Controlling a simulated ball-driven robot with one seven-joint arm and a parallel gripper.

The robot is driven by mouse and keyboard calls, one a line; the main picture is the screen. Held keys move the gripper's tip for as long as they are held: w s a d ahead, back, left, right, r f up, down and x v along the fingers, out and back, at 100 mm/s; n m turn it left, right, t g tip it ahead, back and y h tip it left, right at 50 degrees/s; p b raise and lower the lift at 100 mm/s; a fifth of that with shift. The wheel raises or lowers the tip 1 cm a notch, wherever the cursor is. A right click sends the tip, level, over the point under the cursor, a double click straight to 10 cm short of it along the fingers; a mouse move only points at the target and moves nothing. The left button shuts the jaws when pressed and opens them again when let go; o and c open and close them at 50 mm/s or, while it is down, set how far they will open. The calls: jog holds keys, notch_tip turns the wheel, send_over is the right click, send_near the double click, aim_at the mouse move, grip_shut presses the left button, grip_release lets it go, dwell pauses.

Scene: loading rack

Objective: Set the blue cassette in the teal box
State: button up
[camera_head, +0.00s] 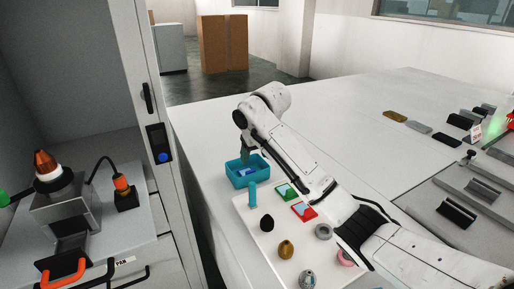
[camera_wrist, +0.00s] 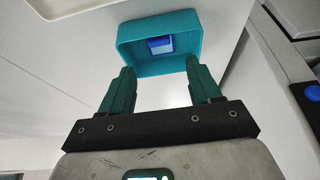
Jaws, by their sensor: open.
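The teal box (camera_head: 233,180) is an open-topped box on the white table, at the far left end of the white tray. The blue cassette (camera_head: 250,172) lies inside it. In the wrist view the teal box (camera_wrist: 124,45) is in front of my gripper, with the blue cassette (camera_wrist: 161,45) against its inner floor. My gripper (camera_wrist: 158,88) has its two dark green fingers spread apart with nothing between them. In the head view my gripper (camera_head: 246,157) is at the box, partly hidden by my arm. The fingers are apart from the cassette in the wrist view.
The white tray (camera_head: 243,208) holds a teal cylinder (camera_head: 252,196), a green cassette (camera_head: 287,191), a red cassette (camera_head: 304,212), a black egg shape (camera_head: 267,223) and several other items. A rack with dark blocks stands at the right. A cabinet stands at the left.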

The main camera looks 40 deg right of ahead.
jog(key=v, duration=0.3)
jog(key=shift+r, duration=0.1)
